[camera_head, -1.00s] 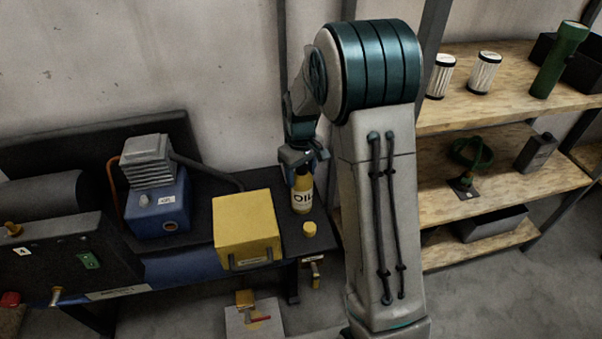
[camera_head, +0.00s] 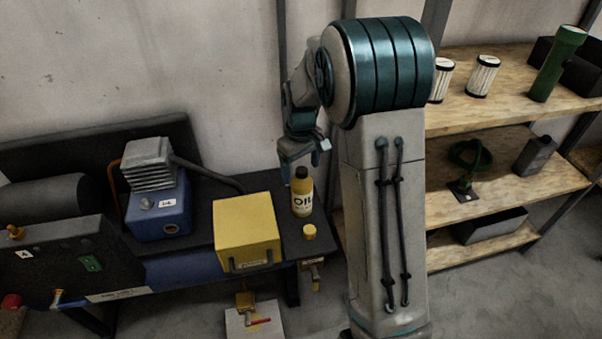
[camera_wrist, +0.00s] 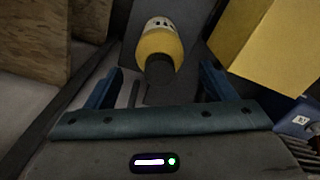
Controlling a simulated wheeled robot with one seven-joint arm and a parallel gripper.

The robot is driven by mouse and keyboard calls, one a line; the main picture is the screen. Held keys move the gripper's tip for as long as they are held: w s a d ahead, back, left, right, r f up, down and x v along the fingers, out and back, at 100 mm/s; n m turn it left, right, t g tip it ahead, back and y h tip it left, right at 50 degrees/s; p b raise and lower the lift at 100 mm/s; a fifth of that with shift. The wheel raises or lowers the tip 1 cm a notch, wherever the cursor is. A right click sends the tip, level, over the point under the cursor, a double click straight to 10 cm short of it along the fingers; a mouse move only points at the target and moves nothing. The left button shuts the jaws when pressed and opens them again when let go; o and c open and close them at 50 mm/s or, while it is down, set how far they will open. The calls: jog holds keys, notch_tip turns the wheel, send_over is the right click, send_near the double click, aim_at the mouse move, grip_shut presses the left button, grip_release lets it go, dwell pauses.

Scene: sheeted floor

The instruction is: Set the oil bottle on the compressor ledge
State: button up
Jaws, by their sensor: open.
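The oil bottle (camera_head: 302,197) is yellow with a black cap and a white label reading OIL. It stands upright on the dark compressor ledge (camera_head: 287,236), right of the yellow box. In the wrist view the bottle (camera_wrist: 160,42) stands ahead of the fingers, its dark cap towards me.
A yellow box (camera_head: 247,231) stands left of the bottle, and a small yellow cap (camera_head: 309,232) lies in front of it. The blue compressor unit (camera_head: 158,212) is farther left. Wooden shelves (camera_head: 505,178) with filters and a green torch stand at right.

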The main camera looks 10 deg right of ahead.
notch_tip(320, 180, up, 8)
jog(key=shift+r+p, duration=0.25)
jog(key=shift+p, duration=0.25)
jog(key=s+r+m+t, duration=0.2)
jog(key=s+m, duration=0.3)
jog(key=s, duration=1.9)
jog(key=shift+s, duration=0.25)
jog(key=shift+d+r, duration=0.1)
jog(key=shift+r, duration=0.05)
